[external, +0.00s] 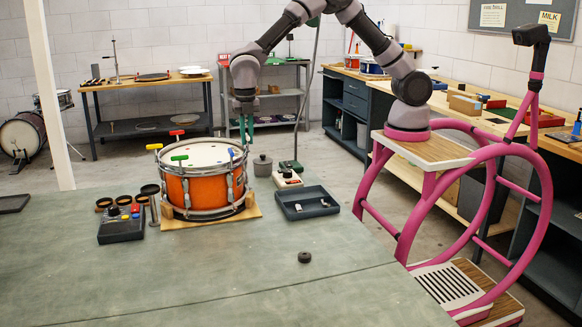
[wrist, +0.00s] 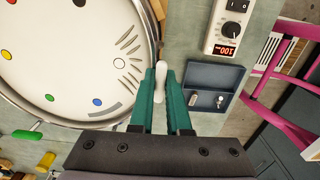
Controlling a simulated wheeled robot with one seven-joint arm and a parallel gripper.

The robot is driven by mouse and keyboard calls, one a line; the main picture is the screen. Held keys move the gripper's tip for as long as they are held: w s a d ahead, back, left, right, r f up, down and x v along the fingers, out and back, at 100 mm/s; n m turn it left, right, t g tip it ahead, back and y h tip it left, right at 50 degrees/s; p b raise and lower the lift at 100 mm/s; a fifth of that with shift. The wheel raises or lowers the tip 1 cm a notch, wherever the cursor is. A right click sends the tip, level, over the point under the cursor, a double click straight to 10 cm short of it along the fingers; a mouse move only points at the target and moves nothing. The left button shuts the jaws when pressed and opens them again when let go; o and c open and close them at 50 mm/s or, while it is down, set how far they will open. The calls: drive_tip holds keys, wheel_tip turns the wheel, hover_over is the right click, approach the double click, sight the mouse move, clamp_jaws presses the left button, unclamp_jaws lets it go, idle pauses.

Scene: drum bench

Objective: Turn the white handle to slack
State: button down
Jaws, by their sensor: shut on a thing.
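The orange drum (external: 205,188) with a white head stands on a wooden cradle on the bench. My gripper (external: 246,130) reaches down at the drum's right rim. In the wrist view, the teal fingers (wrist: 161,98) are shut on the white handle (wrist: 161,78), which lies between their tips beside the metal rim. The white handle cannot be made out in the external view. The drumhead (wrist: 65,55) carries coloured dots and dark marks near the white handle.
Right of the drum are a grey pot (external: 262,166), a white meter (external: 287,179) with a red display and a dark tray (external: 307,204) with small parts. A black box with coloured knobs (external: 121,226) stands left. A black puck (external: 304,257) lies in front; the front bench is mostly clear.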

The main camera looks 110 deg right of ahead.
sight(247, 135)
drive_tip(key=shift+w+r, duration=0.1)
drive_tip(key=c, duration=0.9)
unclamp_jaws()
wheel_tip(247, 135, up, 11)
drive_tip(key=shift+f, duration=0.15)
